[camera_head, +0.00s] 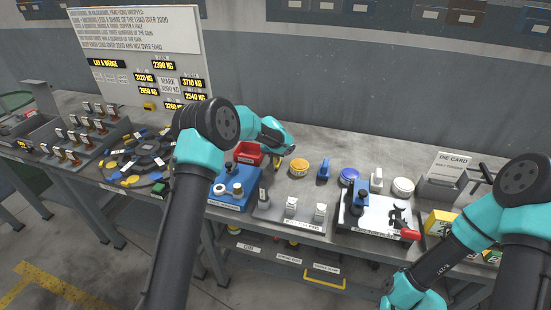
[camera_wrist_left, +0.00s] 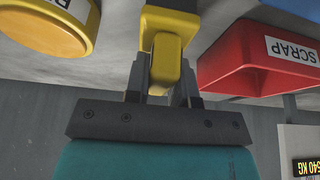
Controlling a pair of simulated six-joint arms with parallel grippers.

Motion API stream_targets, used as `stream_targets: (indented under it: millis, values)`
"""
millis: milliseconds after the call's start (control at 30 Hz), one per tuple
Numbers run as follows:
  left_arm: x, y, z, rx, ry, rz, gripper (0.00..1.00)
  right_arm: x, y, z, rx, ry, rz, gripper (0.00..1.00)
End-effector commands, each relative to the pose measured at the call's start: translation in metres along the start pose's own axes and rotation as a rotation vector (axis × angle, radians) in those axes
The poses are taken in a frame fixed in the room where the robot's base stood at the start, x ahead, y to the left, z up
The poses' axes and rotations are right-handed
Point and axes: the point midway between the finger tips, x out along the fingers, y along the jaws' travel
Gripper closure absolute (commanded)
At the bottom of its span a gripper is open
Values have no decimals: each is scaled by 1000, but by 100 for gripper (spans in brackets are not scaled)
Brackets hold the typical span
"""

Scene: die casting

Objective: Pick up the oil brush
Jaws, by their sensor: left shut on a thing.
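In the left wrist view, my left gripper (camera_wrist_left: 165,85) is shut on the yellow block-like handle of a brush (camera_wrist_left: 168,50). No label shows on the handle, so I cannot read whether it is the oil brush. A blue-handled brush (camera_head: 323,168) and a white-handled one (camera_head: 376,178) stand farther right. My right gripper is not in view.
The yellow pot (camera_wrist_left: 45,25) and the red tray (camera_wrist_left: 262,55) flank my left gripper closely in the wrist view. Blue (camera_head: 349,176) and white (camera_head: 403,187) pots, a blue fixture (camera_head: 233,193) and a card stand (camera_head: 445,178) occupy the bench.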

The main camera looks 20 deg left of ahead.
Motion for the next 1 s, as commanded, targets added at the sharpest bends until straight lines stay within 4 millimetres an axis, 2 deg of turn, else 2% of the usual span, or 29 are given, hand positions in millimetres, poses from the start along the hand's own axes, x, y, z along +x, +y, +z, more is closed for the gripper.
stream_targets:
  millis: [167,433,767,1000]
  values:
    - [-8,0,-4,1,2,-1,100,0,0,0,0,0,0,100]
    - [-35,0,-15,-1,4,0,100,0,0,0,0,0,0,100]
    - [-50,11,19,2,0,-1,100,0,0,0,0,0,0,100]
    - [-71,24,58,3,0,1,100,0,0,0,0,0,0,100]
